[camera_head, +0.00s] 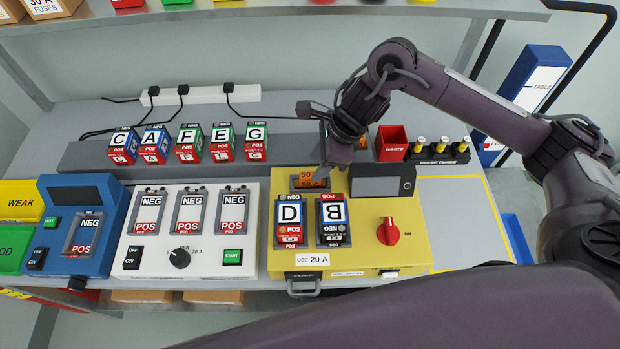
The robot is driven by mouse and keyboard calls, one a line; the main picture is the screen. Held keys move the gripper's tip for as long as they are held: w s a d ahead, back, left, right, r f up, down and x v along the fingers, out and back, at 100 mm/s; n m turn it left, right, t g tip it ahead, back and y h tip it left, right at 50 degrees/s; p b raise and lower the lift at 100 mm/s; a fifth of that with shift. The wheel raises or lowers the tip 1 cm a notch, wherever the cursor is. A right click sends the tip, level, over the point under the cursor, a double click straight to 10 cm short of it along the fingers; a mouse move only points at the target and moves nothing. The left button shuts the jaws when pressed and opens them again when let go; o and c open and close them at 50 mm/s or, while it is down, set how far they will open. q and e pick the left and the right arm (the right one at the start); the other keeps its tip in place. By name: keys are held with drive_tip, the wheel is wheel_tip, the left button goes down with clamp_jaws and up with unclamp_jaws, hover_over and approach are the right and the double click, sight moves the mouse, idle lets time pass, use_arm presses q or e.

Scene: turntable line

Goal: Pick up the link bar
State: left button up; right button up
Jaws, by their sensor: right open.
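I cannot make out the link bar for certain. The yellow box (407,256) holds battery D (289,214) and battery B (333,211), which is turned upside down. An orange piece marked 50 (307,177) sits at the back of this box. My right gripper (322,174) is open and points down beside the orange piece, its fingertips close to it. Whether they touch cannot be told. The gripper and wrist hide part of the back edge of the box. My left gripper is not in view.
Several lettered batteries stand on the grey rack (90,156) behind. A red waste bin (391,142) and a spare fuse holder (438,154) stand right of my wrist. A white charger (200,262) and blue tester (104,226) lie left. A yellow-outlined area (462,215) is clear.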

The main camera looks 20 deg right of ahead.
sight(311, 174)
drive_tip(key=shift+p+x, duration=0.55)
drive_tip(key=shift+x, duration=1.35)
drive_tip(key=shift+s, duration=0.15)
clamp_jaws()
